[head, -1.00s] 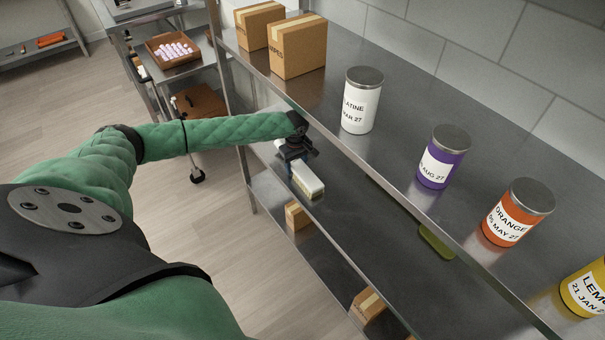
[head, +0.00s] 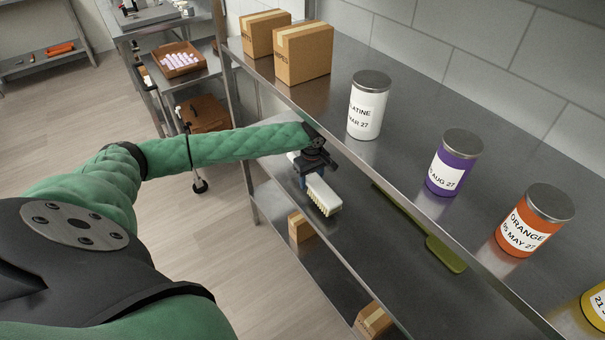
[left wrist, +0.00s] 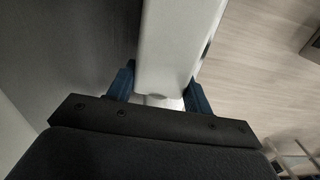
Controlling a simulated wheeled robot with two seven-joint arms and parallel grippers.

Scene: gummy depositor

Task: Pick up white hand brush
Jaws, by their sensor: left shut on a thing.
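The white hand brush (head: 323,196) shows at the middle shelf level in the head view, with its bristle end tilted toward the front. My left gripper (head: 307,178) is shut on it. In the left wrist view the pale brush body (left wrist: 178,45) sits between the two blue fingers of my left gripper (left wrist: 160,88). The brush looks lifted a little off the shelf, though the exact gap is hard to tell. Part of the brush is hidden behind the gripper. My right gripper is not in view.
The steel upper shelf (head: 400,140) overhangs close by and holds a white can (head: 367,108), a purple can (head: 453,165), an orange can (head: 533,222) and cardboard boxes (head: 303,55). A green long-handled tool (head: 445,254) lies on the middle shelf. Open floor lies left.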

